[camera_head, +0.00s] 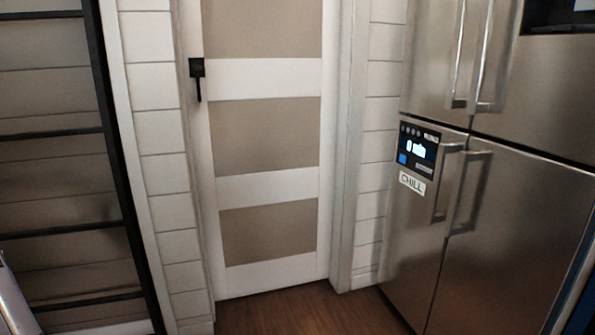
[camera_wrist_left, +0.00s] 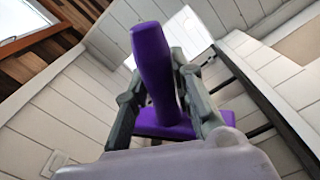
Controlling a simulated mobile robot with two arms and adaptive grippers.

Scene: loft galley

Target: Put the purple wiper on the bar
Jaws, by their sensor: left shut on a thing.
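The purple wiper (camera_wrist_left: 154,62) is in the left wrist view. My left gripper (camera_wrist_left: 163,85) is shut on its handle, with a grey finger on each side. The handle sticks up past the fingers, and a wider purple part (camera_wrist_left: 205,124) shows behind them. Part of the wiper is hidden by the fingers and the gripper body. Neither the wiper nor my grippers' jaws show in the head view. I cannot make out the bar in either view.
The head view faces a closed white and beige door (camera_head: 265,135) with a black handle (camera_head: 197,75). A steel fridge (camera_head: 520,225) labelled "CHILL" stands at right. A black ladder-like frame (camera_head: 110,120) is at left. Clear wooden floor (camera_head: 300,308) lies before the door.

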